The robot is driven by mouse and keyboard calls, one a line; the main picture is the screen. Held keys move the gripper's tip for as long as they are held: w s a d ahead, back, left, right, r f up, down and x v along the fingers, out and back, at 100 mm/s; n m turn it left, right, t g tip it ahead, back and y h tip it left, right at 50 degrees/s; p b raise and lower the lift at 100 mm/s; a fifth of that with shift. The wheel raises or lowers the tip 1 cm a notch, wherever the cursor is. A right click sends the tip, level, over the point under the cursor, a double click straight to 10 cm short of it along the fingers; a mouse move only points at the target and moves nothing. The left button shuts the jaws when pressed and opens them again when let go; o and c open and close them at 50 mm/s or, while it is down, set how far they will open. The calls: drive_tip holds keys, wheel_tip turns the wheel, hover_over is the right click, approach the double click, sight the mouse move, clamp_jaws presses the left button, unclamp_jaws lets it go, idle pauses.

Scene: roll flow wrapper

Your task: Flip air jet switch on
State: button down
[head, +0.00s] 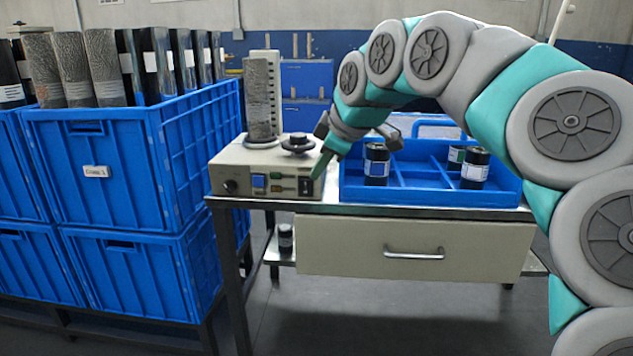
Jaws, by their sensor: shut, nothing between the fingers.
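A beige machine box (240,178) stands on the left end of the metal table. Its front panel carries a round black knob (231,186), a blue button (258,181), small green and orange parts (276,183) and a black switch (305,186) at the right. I cannot read the switch's position. My gripper (319,172) is shut and empty. It points down and left, with its tip just above and beside the black switch. I cannot tell whether the tip touches the panel. A textured grey roll (259,98) stands upright on the box, beside a black round knob (298,143).
A blue divided tray (430,193) right of the box holds black bottles (376,164). Blue crates (95,172) with several upright rolls stand at the left. The table has a drawer (415,248). A small black bottle (285,238) sits on the lower shelf.

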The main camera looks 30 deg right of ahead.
sight(308, 180)
drive_tip(key=shift+d+r, duration=0.25)
drive_tip(key=shift+d, duration=0.25)
drive_tip(key=shift+w+f, duration=0.1)
drive_tip(key=x, duration=0.3)
drive_tip(key=w+x, duration=0.1)
drive_tip(key=x, duration=0.3)
drive_tip(key=d+r+x, duration=0.1)
drive_tip(key=x, duration=0.2)
drive_tip(key=shift+w+f+p, duration=0.25)
drive_tip(key=shift+w+p, duration=0.15)
drive_tip(key=shift+w, duration=0.1)
drive_tip(key=shift+w+d+r, duration=0.15)
drive_tip(key=shift+w+d, duration=0.4)
drive_tip(key=shift+w, duration=0.1)
